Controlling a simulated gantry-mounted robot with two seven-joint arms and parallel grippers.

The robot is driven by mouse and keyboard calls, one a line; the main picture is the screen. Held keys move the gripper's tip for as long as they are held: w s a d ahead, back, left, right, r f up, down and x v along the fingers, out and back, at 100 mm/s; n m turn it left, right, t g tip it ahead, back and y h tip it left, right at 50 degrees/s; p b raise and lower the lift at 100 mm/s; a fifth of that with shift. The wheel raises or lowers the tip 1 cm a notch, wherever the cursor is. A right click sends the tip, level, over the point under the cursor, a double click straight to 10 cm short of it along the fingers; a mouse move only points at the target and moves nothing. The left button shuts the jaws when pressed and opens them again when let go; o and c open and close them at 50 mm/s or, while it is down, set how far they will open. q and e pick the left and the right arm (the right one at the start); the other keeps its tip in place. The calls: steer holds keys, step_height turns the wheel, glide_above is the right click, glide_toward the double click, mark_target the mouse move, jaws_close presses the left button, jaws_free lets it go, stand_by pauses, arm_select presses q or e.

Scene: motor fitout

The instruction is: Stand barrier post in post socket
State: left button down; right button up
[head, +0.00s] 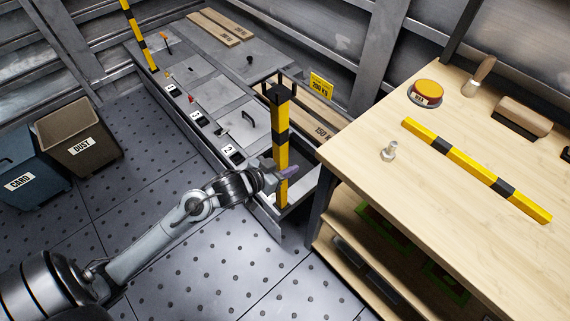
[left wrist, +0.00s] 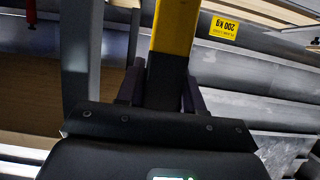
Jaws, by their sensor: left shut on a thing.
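A yellow and black barrier post (head: 281,140) stands upright at the near end of the low grey bench. My left gripper (head: 282,173) is shut on its lower half. In the left wrist view the post (left wrist: 175,30) rises between the two fingers of the gripper (left wrist: 162,92). The post's foot is down near the bench's end frame; I cannot tell whether it sits in a socket. A second striped post (head: 139,36) stands upright at the bench's far left. A third striped post (head: 475,170) lies on the wooden table. My right gripper is out of view.
The wooden table (head: 385,205) also holds a red-and-yellow round item (head: 427,94), a metal fitting (head: 389,152) and a brush (head: 522,118). A yellow 200 KG sign (head: 321,86) is behind the post. Two bins, CARD (head: 25,170) and DUST (head: 80,140), stand at left. The floor between is clear.

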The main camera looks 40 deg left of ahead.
arm_select(q)
steer(key=shift+f+b, duration=0.4)
steer(key=shift+f, duration=2.5)
stand_by(0.5)
steer(key=shift+p, duration=0.45)
